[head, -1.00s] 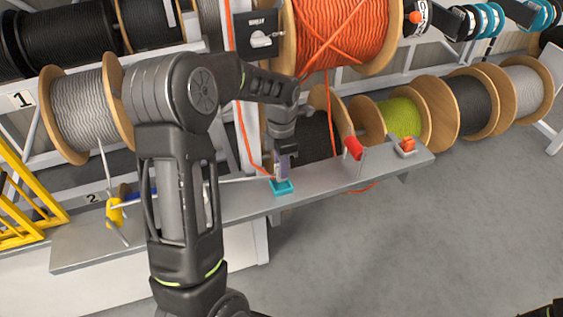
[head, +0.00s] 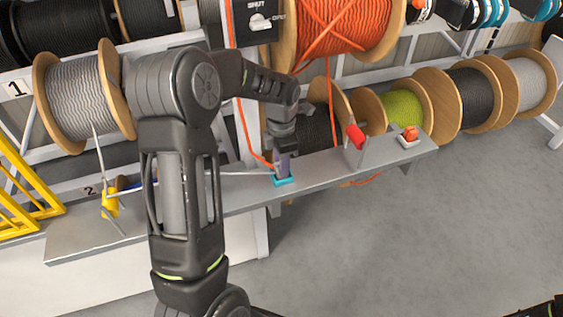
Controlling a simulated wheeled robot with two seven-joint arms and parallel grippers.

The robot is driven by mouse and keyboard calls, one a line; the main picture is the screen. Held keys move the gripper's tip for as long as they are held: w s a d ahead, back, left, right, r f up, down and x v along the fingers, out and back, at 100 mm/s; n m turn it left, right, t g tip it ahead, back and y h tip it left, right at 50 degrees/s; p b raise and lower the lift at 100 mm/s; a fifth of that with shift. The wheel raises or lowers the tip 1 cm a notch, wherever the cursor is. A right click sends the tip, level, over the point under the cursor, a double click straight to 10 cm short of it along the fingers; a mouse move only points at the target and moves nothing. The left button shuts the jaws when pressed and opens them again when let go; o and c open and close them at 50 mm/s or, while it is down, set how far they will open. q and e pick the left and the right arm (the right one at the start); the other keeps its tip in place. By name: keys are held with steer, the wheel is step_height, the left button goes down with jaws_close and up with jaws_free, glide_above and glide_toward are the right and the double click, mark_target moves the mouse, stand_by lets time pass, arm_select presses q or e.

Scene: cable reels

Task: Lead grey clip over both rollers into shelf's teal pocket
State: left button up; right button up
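The grey cable runs from the grey cable reel (head: 84,98) down to the yellow roller (head: 109,204) on the shelf (head: 240,198). The blue roller (head: 131,185) is partly hidden behind my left arm. A grey line (head: 240,174) comes out right of my arm and runs to the teal pocket (head: 284,182). My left gripper (head: 283,165) points down with its tips at the pocket. The grey clip cannot be made out there, and the finger gap is too small to read.
A red piece on a bracket (head: 356,136) and an orange block in a pale holder (head: 409,134) stand farther right on the shelf. An orange cable (head: 242,130) hangs behind my gripper. Yellow bars (head: 22,200) stand at left.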

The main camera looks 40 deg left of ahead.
arm_select(q)
steer(key=o, duration=0.5)
steer(key=shift+r, duration=0.1)
step_height(320, 180, up, 8)
steer(key=shift+f+b, duration=0.15)
steer(key=shift+b, duration=0.35)
steer(key=shift+s+f, duration=0.1)
stand_by(0.7)
